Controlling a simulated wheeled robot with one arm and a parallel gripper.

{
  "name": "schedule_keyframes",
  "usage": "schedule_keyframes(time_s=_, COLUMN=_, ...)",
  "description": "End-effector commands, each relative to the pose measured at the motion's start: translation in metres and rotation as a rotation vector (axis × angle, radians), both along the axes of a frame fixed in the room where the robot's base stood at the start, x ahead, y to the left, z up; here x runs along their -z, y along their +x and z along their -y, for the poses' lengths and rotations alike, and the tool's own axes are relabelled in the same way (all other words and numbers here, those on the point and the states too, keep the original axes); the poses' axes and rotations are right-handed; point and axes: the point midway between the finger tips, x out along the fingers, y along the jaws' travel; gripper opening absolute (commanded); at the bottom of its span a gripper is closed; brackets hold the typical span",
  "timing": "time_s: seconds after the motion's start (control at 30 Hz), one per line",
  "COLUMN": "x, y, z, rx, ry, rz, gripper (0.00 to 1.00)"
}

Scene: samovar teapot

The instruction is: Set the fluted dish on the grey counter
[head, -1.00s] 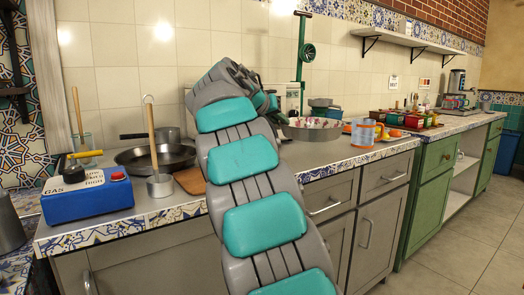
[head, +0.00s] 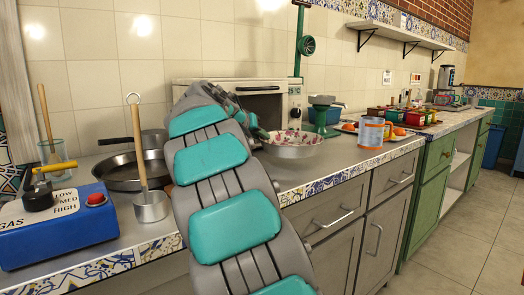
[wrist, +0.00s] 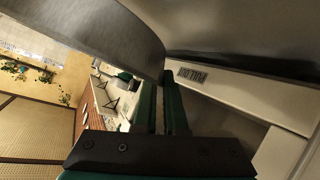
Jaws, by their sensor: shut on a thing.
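The fluted dish (head: 292,151) is a round silver metal dish with a red floral pattern inside. It is roughly level, at or just above the grey counter (head: 338,163); I cannot tell whether it touches. My gripper (head: 257,132) is at the dish's left side in the head view, partly hidden by my arm. In the wrist view the fingers (wrist: 166,106) are shut at the edge of a curved metal wall, the dish's side (wrist: 85,28).
A white oven (head: 260,99) stands behind the dish.

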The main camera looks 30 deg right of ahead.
Motion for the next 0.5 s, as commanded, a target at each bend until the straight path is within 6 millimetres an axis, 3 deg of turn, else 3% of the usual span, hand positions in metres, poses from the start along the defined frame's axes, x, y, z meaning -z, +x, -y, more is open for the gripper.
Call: schedule_keyframes(time_s=0.5, x=0.04, y=-0.001, z=0.0, rx=0.0, ry=-0.001, rz=-0.002, gripper=0.0)
